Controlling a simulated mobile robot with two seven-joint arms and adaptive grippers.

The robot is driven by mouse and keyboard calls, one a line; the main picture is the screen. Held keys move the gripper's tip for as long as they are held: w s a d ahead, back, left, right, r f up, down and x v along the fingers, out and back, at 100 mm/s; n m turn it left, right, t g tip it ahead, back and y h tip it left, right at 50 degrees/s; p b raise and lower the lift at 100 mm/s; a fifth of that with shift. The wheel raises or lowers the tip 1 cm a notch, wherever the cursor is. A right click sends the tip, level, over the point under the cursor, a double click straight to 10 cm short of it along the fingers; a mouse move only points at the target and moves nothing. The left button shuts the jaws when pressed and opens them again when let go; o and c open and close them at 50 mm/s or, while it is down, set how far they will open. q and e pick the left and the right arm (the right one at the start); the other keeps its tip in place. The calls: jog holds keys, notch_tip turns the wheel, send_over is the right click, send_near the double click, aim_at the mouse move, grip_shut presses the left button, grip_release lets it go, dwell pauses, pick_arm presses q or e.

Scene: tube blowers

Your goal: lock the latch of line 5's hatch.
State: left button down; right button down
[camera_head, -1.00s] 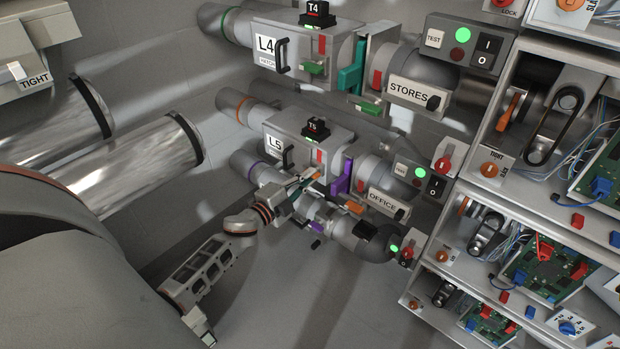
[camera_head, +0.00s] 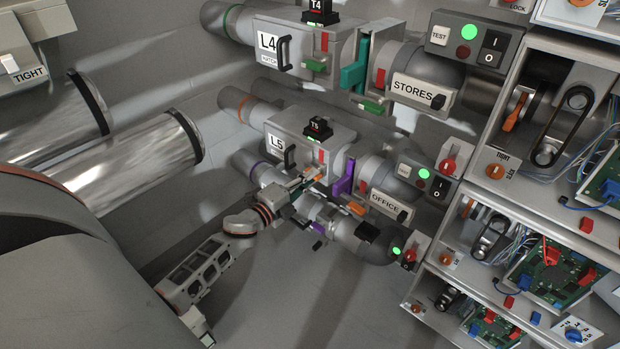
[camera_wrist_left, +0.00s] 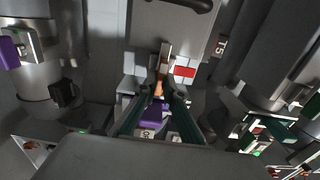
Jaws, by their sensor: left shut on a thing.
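Line 5's hatch (camera_head: 325,148) is the grey box labelled L5 (camera_head: 276,144), with a black handle (camera_head: 290,156) and a red mark (camera_head: 321,157) on its face. Its orange latch (camera_head: 312,172) is at the lower edge, below the red mark. My left gripper (camera_head: 308,178) reaches it from below left. In the left wrist view my dark green fingers (camera_wrist_left: 160,97) are shut on the latch's orange handle (camera_wrist_left: 158,88). A grey bar extends upward from it, left of the red mark (camera_wrist_left: 184,72). The fingers hide part of the latch. My right gripper is not in view.
A purple gate (camera_head: 344,178) stands right of the hatch, before the OFFICE pipe (camera_head: 384,203). Line 4's hatch (camera_head: 295,45) is above, with a green latch (camera_head: 314,65). Another pipe (camera_head: 355,233) runs close below my gripper. Shelves (camera_head: 480,205) with circuit boards stand right.

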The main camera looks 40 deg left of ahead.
pick_arm(q)
jog(key=c, duration=2.1)
grip_release()
jog(key=shift+c, duration=0.2)
jog(key=s, duration=1.2)
jog(key=shift+a, duration=0.45)
